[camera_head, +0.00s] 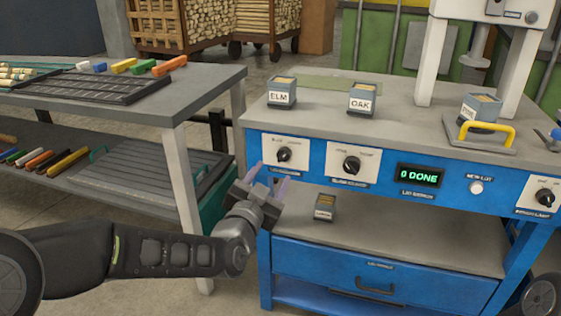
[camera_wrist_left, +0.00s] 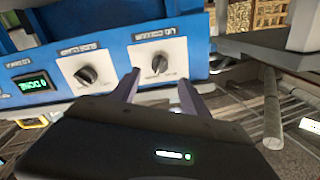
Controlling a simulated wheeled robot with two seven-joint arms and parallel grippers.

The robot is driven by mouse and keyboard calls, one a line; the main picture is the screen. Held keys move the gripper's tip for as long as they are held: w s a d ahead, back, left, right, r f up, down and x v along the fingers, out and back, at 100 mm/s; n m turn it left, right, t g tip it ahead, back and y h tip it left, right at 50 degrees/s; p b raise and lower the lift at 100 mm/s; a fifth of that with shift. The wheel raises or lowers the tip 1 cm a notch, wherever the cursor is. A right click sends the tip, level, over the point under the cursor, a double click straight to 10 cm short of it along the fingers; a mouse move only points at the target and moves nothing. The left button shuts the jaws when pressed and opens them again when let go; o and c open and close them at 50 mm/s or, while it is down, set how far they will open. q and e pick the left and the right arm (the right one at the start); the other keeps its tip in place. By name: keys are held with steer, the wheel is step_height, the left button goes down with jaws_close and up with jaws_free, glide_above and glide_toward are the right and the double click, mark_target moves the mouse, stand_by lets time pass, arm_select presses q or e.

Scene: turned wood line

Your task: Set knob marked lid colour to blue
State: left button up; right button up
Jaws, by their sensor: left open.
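The left dial knob (camera_head: 284,155) is black on a white plate at the left end of the blue bench front. Its small print is hard to read, and I cannot tell clearly where its pointer stands. In the left wrist view the picture is upside down, and this knob (camera_wrist_left: 159,64) shows just beyond my fingertips. My left gripper (camera_head: 268,176) is open and empty, low and left of the knob in the head view. Its fingers (camera_wrist_left: 158,84) are spread on either side of the knob's line and appear apart from it. My right gripper is not in view.
A second black knob (camera_head: 351,164) sits to the right, then a display (camera_head: 419,176) reading "0 DONE" and a white button (camera_head: 476,187). Boxes marked ELM (camera_head: 281,97) and OAK (camera_head: 361,102) stand on the bench top. A grey table (camera_head: 190,100) is close on the left.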

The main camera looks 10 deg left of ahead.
mark_target(282, 159)
arm_select(q)
steer(key=w, duration=0.5)
steer(key=w+b, duration=0.1)
steer(key=w, duration=0.1)
steer(key=shift+w+d, duration=0.25)
steer(key=shift+w, duration=0.05)
jaws_close()
stand_by(0.4)
